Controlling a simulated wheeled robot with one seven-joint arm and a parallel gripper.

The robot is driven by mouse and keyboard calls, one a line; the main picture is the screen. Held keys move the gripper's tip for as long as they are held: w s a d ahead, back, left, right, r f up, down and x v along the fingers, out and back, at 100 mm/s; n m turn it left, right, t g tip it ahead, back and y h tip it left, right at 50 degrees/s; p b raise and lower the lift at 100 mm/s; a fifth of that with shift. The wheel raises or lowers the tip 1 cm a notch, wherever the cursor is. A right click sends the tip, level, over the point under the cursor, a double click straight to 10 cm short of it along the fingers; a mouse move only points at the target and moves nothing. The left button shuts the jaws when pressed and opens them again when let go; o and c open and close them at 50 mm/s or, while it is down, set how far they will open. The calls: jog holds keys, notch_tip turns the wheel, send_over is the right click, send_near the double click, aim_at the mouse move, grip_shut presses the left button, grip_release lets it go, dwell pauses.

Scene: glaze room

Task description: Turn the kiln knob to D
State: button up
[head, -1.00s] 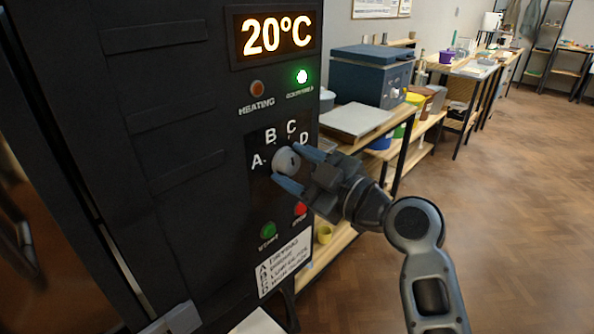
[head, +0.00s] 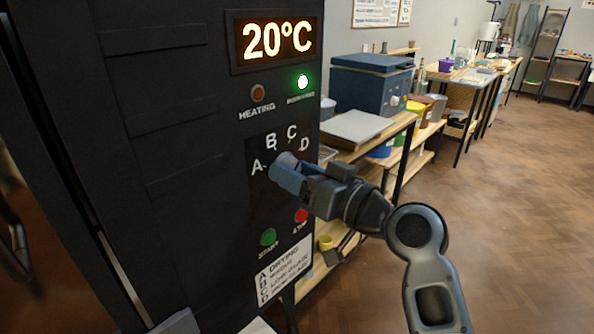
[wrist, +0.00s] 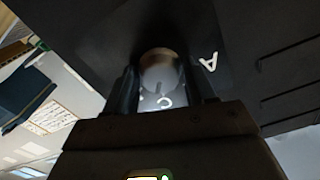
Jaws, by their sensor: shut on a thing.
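The kiln knob (head: 285,158) is a round, pale knob on the black kiln front, with letters A, B, C and D around its upper side. My gripper (head: 287,172) is shut on the knob and hides most of it in the head view. In the wrist view the knob (wrist: 160,66) sits between my two fingers (wrist: 160,88), with the letter C just below it and A to its right. I cannot tell for certain which letter the knob points to. The letter D (head: 304,144) shows just above my gripper in the head view.
Below the knob are a green start button (head: 268,237), a red stop button (head: 301,216) and a white legend label (head: 285,272). The display (head: 276,40) reads 20°C, and a green lamp (head: 303,82) is lit. A wooden shelf table (head: 385,130) stands right of the kiln.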

jog(key=m+p, duration=0.1)
jog(key=m, duration=0.4)
jog(key=shift+p, duration=0.4)
jog(key=shift+m, duration=0.3)
jog(key=o, duration=0.9)
jog(key=shift+s+d, duration=0.1)
jog(key=b+v, duration=0.1)
jog(key=v, duration=0.6)
jog(key=shift+s+d, duration=0.2)
jog(key=shift+d, duration=0.05)
